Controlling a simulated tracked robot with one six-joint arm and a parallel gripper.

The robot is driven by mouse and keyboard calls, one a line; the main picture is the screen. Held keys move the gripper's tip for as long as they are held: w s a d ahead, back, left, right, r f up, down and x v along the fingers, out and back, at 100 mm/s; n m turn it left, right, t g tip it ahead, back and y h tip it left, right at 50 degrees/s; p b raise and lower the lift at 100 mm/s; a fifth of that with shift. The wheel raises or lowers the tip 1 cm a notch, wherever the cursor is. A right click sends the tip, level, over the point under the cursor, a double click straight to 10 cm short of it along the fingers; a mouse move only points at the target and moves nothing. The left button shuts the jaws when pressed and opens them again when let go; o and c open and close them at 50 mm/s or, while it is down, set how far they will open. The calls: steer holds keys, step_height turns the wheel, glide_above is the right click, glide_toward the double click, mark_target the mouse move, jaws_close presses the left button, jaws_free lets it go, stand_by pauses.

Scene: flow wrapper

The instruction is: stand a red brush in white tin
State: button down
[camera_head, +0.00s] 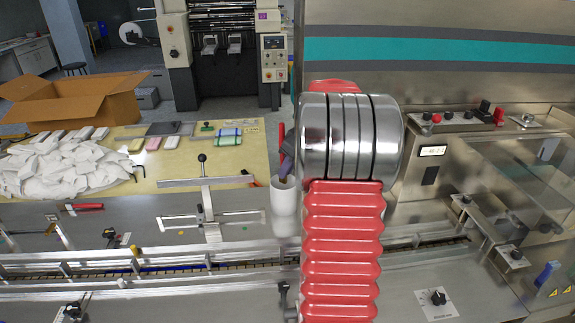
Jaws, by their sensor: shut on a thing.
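The white tin (284,211) stands upright on the steel deck in the middle of the camera_head view, just left of my arm, which covers part of it. A thin red piece (282,132) shows above the tin beside my arm; it may be the red brush, but its lower end is unclear. A dark purple-grey piece (287,158) shows below it, over the tin's mouth. I cannot tell whether these are in the tin or above it. My gripper is hidden behind my arm's big silver joint and red ribbed sleeve.
A red-handled tool (86,207) lies on the deck at left. A cardboard box (75,105) stands behind. Conveyor rails (130,264) cross in front. A steel machine housing (460,80) fills the right.

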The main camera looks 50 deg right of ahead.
steer(key=shift+f, duration=2.85)
steer(key=c, duration=1.7)
jaws_free()
steer(key=shift+r, duration=0.1)
steer(key=v, duration=1.3)
steer(key=shift+s+r, duration=0.15)
steer(key=shift+r, duration=0.05)
